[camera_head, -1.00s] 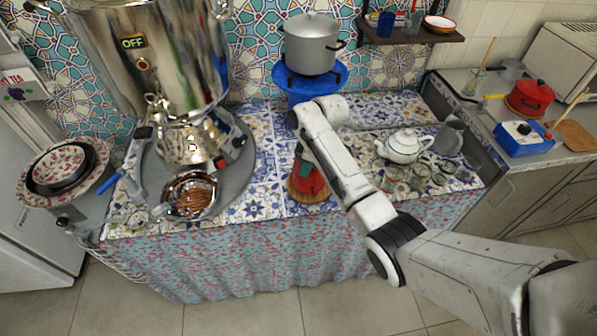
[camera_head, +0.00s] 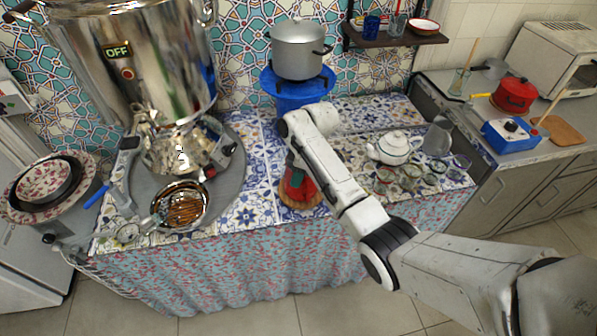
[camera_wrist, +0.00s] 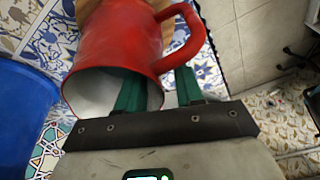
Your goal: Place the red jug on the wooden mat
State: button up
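The red jug (camera_head: 297,187) stands on the round wooden mat (camera_head: 300,204) near the counter's front edge, partly hidden by my arm. In the wrist view the jug (camera_wrist: 118,38) shows its pale open mouth and its handle at the right, with a strip of the mat (camera_wrist: 91,14) behind it. My gripper (camera_wrist: 159,76) has two green fingers spread apart at the jug's rim. The left finger is over the mouth and the right finger is outside, by the handle. The jug's wall lies between them with visible room. Whether either finger touches it is unclear.
A large samovar (camera_head: 150,65) stands on a grey tray at the left. A blue burner (camera_head: 297,92) with a grey pot (camera_head: 298,48) stands behind the jug. A white teapot (camera_head: 394,148) and several small glasses stand at the right. Tiled counter beside the jug is clear.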

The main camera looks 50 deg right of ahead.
jog(key=v, duration=1.2)
jog(key=s+a+f+m, duration=0.3)
jog(key=s+a+f, duration=0.85)
jog(key=a, duration=0.25)
jog(key=s+a+m+g+h, duration=0.1)
jog(key=s+m, duration=0.3)
jog(key=s, duration=1.4)
jog(key=shift+s+a+f+h+b, duration=0.2)
jog(key=shift+a+f+h+b, duration=0.15)
jog(key=shift+a+h, duration=0.35)
jog(key=shift+a, duration=0.15)
jog(key=shift+f+b, duration=0.45)
jog(key=shift+f, duration=0.15)
